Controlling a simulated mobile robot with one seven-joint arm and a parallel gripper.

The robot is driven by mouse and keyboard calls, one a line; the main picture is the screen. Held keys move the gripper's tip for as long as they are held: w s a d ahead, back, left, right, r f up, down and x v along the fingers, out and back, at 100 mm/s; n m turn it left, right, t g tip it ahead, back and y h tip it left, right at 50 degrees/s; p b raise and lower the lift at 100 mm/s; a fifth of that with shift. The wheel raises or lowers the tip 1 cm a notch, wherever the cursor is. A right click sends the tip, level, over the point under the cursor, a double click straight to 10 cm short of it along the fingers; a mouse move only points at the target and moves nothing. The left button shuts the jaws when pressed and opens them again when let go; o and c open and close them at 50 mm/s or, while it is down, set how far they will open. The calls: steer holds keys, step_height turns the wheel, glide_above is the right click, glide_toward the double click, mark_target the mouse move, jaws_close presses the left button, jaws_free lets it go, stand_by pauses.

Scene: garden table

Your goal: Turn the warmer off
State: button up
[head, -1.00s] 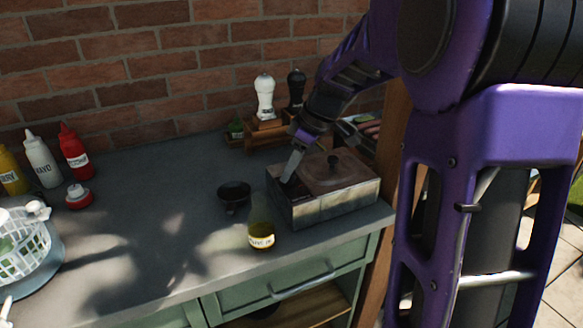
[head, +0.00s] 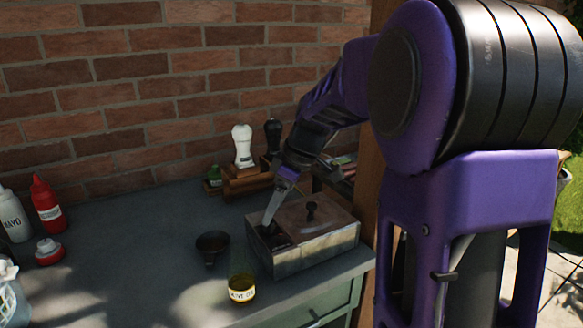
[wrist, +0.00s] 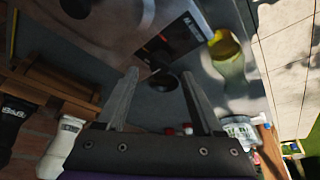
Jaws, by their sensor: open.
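The warmer (head: 315,250) is a weathered metal box with a brown lid and dark round knob, near the right front of the counter. A metal surface with a dark label shows beyond the fingertips. I cannot tell the switch's setting.
White (head: 242,147) and black (head: 273,135) mills stand on a wooden rack behind. A brick wall closes the back. The counter's left middle is clear.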

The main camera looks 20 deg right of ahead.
steer(key=p+v, duration=0.2)
steer(key=v, duration=1.2)
steer(key=shift+r, duration=0.3)
steer(key=shift+f, duration=0.1)
